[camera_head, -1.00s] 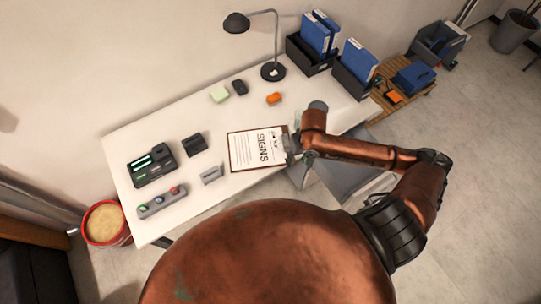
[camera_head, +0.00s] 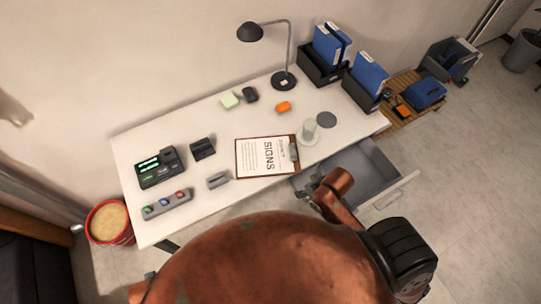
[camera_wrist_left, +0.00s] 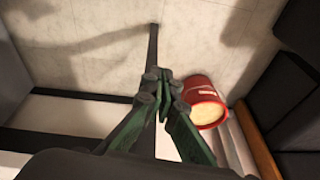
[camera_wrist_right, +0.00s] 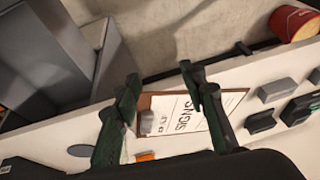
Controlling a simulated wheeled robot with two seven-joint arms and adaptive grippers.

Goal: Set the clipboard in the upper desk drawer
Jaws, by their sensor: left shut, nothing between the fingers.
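The clipboard (camera_head: 262,156) lies flat on the white desk near its front edge, with a sheet headed "SIGNS" and its metal clip on the right. The grey desk drawer (camera_head: 372,172) is pulled open to the right of it, and its visible floor is bare. My right gripper (camera_head: 312,187) is just off the desk's front edge, below the clipboard's clip end. In the right wrist view the right gripper (camera_wrist_right: 160,75) is open and empty, with the clipboard (camera_wrist_right: 185,115) beyond its fingers. My left gripper (camera_wrist_left: 160,82) is shut and empty, away from the desk top.
A glass (camera_head: 309,132) stands close to the clipboard's clip, beside a dark round coaster (camera_head: 326,119). A black device (camera_head: 157,167) and a button strip (camera_head: 167,204) are at the left. A lamp (camera_head: 283,80) and blue binders (camera_head: 368,72) stand behind. A red bin (camera_head: 109,222) is on the floor.

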